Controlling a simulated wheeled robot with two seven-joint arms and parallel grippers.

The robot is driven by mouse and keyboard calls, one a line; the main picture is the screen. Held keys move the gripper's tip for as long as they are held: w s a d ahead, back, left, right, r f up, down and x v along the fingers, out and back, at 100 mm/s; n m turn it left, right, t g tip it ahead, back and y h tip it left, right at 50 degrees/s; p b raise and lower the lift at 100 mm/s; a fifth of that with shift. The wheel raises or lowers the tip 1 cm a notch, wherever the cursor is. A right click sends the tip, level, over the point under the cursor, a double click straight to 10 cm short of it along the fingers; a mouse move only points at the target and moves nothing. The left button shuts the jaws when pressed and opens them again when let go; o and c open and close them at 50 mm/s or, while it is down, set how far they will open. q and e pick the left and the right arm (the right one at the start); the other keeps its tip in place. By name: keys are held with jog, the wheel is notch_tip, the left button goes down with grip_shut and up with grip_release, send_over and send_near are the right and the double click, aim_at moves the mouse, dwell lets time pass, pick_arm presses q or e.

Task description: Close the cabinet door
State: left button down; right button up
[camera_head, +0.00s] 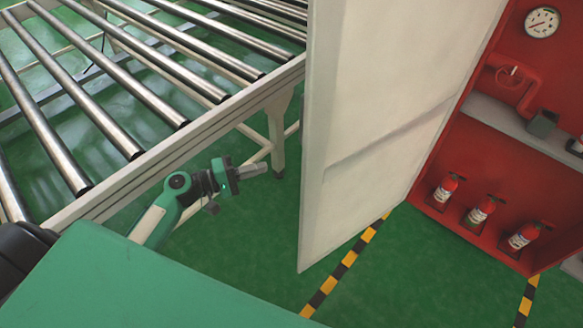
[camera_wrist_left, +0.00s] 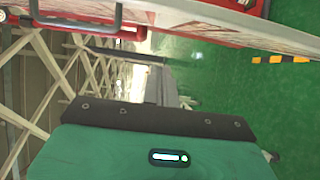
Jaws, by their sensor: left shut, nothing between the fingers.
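The cabinet door (camera_head: 375,105) is a tall white panel that stands open in the head view. It is hinged at the left side of the red cabinet (camera_head: 437,208). My left gripper (camera_head: 262,168) is shut and empty, left of the door's free edge, with a visible gap between them in the picture. In the left wrist view, my gripper's green body fills the bottom and its fingers (camera_wrist_left: 160,85) point away. A pale panel crosses the top of that view; I cannot tell if it is the door. My right gripper is in neither view.
The cabinet holds several fire extinguishers (camera_head: 480,210) and a gauge (camera_head: 541,22). Yellow-black tape (camera_head: 345,264) marks the green floor. The floor between conveyor and door is open.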

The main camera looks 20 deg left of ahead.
pick_arm(q)
jog(key=w+d+p, duration=0.4)
jog(key=d+p, duration=0.1)
jog(key=d, duration=0.5)
jog(key=shift+d+p, duration=0.35)
jog(key=shift+p, duration=0.05)
jog(key=shift+w, duration=0.15)
